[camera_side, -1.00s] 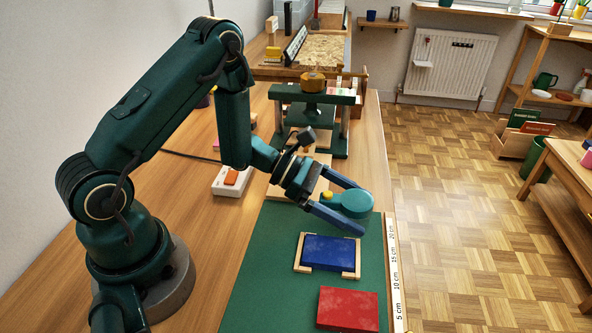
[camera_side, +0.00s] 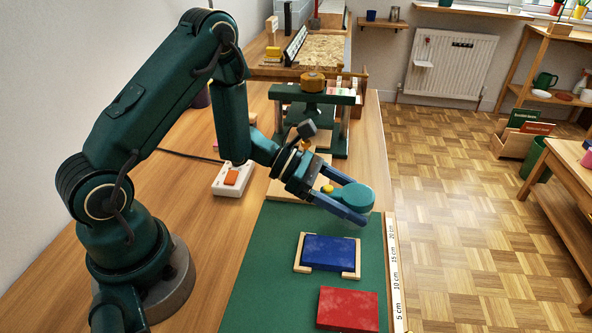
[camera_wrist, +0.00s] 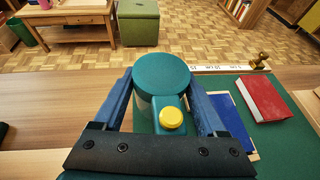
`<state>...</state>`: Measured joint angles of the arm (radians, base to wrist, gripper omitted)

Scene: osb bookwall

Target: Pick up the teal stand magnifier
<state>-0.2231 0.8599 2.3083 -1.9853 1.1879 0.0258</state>
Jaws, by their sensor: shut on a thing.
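The teal stand magnifier (camera_side: 353,197) has a round teal top and a yellow button on its near part. In the wrist view the magnifier (camera_wrist: 163,76) sits between my two blue fingers, with the yellow button facing the camera. My gripper (camera_side: 342,200) is shut on it above the far part of the green mat, near the right edge of the bench. The gripper also shows in the wrist view (camera_wrist: 160,100). The underside of the magnifier is mostly hidden by the near finger.
A blue book (camera_side: 328,252) lies in a wooden cradle on the green mat (camera_side: 262,270), with a red book (camera_side: 348,309) nearer. A ruler (camera_side: 396,275) runs along the right edge. A green press (camera_side: 312,95) stands behind. A white box with an orange switch (camera_side: 232,178) is left.

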